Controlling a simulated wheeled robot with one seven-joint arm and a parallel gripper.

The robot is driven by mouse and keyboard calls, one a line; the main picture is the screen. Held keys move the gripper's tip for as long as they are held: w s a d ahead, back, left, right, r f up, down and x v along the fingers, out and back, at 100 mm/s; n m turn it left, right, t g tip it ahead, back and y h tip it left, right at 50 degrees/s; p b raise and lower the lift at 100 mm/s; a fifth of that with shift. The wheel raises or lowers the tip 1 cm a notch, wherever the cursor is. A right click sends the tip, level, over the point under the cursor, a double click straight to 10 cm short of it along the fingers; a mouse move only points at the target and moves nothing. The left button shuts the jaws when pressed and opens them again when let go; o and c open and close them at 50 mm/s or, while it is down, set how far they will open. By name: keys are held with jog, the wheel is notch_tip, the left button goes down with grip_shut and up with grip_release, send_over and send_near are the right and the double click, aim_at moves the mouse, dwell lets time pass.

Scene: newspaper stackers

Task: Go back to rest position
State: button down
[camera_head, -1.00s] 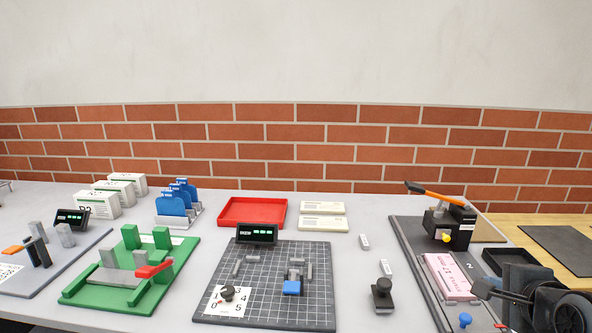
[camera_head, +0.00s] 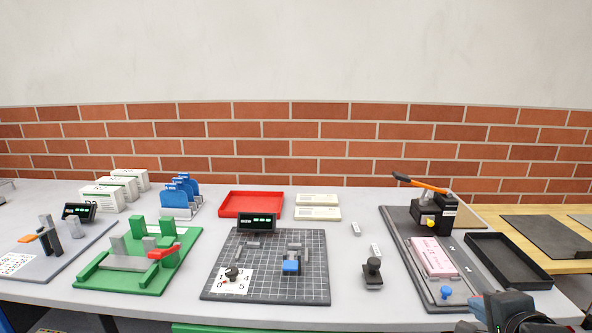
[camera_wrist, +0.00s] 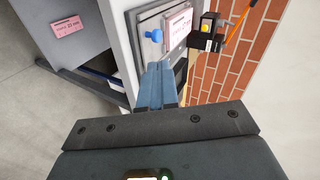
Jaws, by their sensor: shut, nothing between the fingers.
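My gripper shows in the wrist view (camera_wrist: 158,85) with its two blue-grey fingers together and nothing between them. It is apart from the table.
The grey table (camera_head: 345,312) carries a grid board (camera_head: 255,288), a green fixture (camera_head: 120,285), a red tray (camera_head: 251,212), and a dark board (camera_head: 415,275) with a lever press (camera_head: 434,212) and the pink stack (camera_head: 433,257). A black tray (camera_head: 508,260) sits at right. The table front is clear.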

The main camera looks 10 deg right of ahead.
jog(key=s+a+f+n+t+y, duration=0.1)
jog(key=s+a+f+n, duration=0.35)
jog(key=s+a, duration=0.2)
jog(key=s+a+f+n+t, duration=0.1)
jog(key=s+a+f+n, duration=0.2)
jog(key=s+a+n, duration=0.35)
jog(key=s+a+r+n+y, duration=0.1)
jog(key=s+a+r+n, duration=0.1)
jog(key=s, duration=0.4)
jog(key=s+a+r+n+t+y, duration=0.1)
jog(key=s+a+r+n, duration=0.1)
jog(key=s+n, duration=0.2)
jog(key=s+a+r+n+y, duration=0.1)
jog(key=s+a+r+n, duration=0.1)
jog(key=s, duration=0.8)
jog(key=shift+a+r+n, duration=0.35)
jog(key=shift+r+n, duration=0.2)
jog(key=shift+n, duration=0.05)
